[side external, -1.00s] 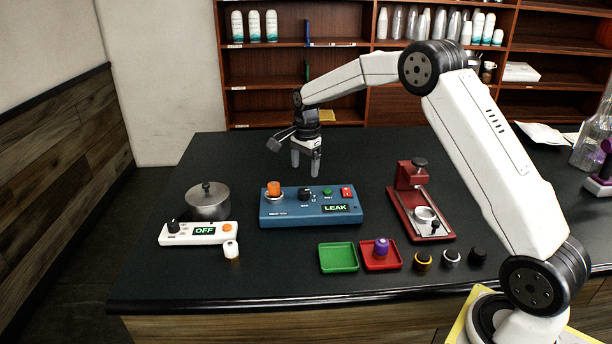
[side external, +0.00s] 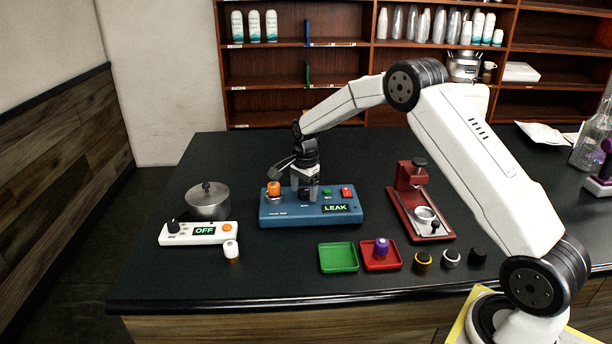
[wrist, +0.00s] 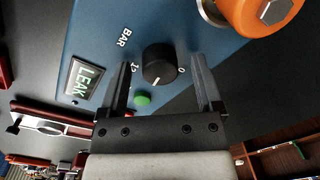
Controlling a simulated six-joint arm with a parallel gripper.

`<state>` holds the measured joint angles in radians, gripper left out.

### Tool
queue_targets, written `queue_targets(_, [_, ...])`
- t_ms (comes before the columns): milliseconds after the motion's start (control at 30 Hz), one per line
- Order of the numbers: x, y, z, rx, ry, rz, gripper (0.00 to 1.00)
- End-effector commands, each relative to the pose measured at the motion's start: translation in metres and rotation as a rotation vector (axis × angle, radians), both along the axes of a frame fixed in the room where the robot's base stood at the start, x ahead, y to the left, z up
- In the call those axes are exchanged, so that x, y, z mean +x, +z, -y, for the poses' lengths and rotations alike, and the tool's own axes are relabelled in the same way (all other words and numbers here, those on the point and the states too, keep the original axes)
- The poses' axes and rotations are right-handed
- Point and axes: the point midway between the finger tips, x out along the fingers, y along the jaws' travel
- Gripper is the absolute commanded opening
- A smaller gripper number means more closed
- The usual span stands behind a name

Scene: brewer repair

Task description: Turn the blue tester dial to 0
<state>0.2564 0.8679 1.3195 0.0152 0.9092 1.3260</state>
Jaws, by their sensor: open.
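The blue tester (side external: 285,215) sits on the dark counter. Its display (side external: 335,208) reads LEAK. Its black dial (wrist: 160,63) shows in the wrist view between my two fingers, with a white pointer mark on the side facing my gripper, between the printed 12 and 0. My gripper (side external: 304,194) is low over the tester, pointing down, its fingers on either side of the dial. In the wrist view my gripper (wrist: 163,85) is open, with a gap between each finger and the dial. In the side view the fingers mostly hide the dial.
An orange part (side external: 273,189) stands on the tester close left of my gripper. A green button (side external: 327,192) and red switch (side external: 347,191) are to the right.

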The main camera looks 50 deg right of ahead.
Motion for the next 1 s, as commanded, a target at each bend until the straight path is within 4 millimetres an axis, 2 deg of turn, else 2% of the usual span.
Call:
queue_targets(233, [0.0,-0.0009,0.0,0.0,0.0,0.0,0.84])
queue_targets(267, [0.0,-0.0009,0.0,0.0,0.0,0.0,0.77])
queue_targets(500, [0.0,-0.0007,0.0,0.0,0.0,0.0,0.01])
queue_targets(1000, [0.0002,-0.0005,0.0004,-0.001,0.077,0.0,0.0])
